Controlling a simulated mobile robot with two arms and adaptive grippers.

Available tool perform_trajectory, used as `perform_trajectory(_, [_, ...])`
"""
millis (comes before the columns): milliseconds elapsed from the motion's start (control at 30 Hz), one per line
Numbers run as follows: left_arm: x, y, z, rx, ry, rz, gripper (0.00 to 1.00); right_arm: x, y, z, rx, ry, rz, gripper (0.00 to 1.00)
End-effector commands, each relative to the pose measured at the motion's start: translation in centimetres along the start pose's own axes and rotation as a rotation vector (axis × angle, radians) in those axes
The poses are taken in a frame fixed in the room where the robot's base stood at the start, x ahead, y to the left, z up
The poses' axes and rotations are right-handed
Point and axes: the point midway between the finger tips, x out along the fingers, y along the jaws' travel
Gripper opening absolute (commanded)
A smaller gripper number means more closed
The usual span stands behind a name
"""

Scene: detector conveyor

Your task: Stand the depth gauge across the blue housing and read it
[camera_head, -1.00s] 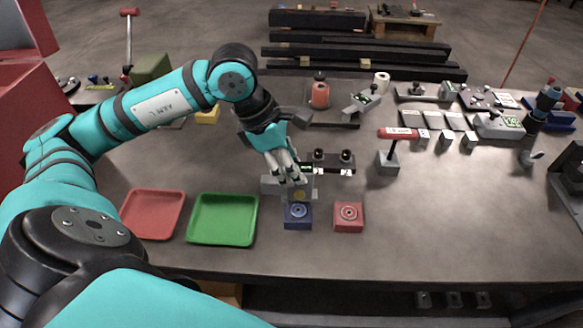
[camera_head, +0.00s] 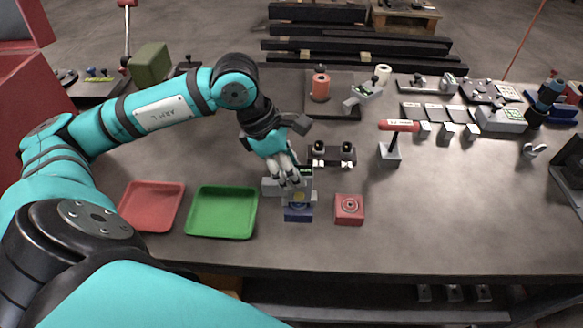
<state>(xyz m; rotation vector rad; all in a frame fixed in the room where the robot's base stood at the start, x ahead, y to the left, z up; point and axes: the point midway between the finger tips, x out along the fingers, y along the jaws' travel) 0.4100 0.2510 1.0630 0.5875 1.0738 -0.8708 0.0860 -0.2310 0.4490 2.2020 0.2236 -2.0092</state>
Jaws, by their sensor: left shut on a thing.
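The blue housing (camera_head: 298,214) sits near the front middle of the table, between the green tray and a red housing. My left gripper (camera_head: 291,181) is shut on the depth gauge (camera_head: 274,187), a grey block-like tool with a small dark display. The gauge is over the housing and covers much of its top. I cannot tell whether it touches the housing or hovers just above it. The fingers hide part of the gauge, and the display is too small to read. My right gripper is not in view.
A red housing (camera_head: 349,209) stands just right of the blue one. A green tray (camera_head: 222,213) and a red tray (camera_head: 152,206) lie to the left. A black stand (camera_head: 332,155) is behind, and a red-handled tool (camera_head: 390,151) stands to the right. The front right table is clear.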

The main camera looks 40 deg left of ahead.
Motion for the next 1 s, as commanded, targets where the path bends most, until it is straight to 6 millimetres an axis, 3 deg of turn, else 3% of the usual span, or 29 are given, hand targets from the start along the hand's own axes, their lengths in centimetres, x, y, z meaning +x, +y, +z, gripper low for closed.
perform_trajectory(33, [0.0,0.0,0.0,0.001,-0.002,0.001,0.0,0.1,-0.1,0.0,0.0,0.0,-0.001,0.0])
perform_trajectory(67, [0.0,0.0,0.0,0.0,0.0,0.0,0.36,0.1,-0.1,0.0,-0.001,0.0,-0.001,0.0])
perform_trajectory(200, [0.0,0.0,0.0,0.0,0.0,0.0,0.55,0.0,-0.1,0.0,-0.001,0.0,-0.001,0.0])
perform_trajectory(533, [-0.3,0.0,0.1,0.0,0.0,0.0,0.56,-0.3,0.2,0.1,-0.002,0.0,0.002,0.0])
perform_trajectory(700, [-1.9,0.0,0.8,0.0,0.001,0.0,0.56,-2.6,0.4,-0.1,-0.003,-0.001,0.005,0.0])
perform_trajectory(733, [-2.0,0.2,0.5,0.0,-0.001,0.005,0.56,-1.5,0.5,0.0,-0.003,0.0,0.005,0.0])
perform_trajectory(1000, [-8.3,0.2,0.5,0.0,-0.002,0.007,0.56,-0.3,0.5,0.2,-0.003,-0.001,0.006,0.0])
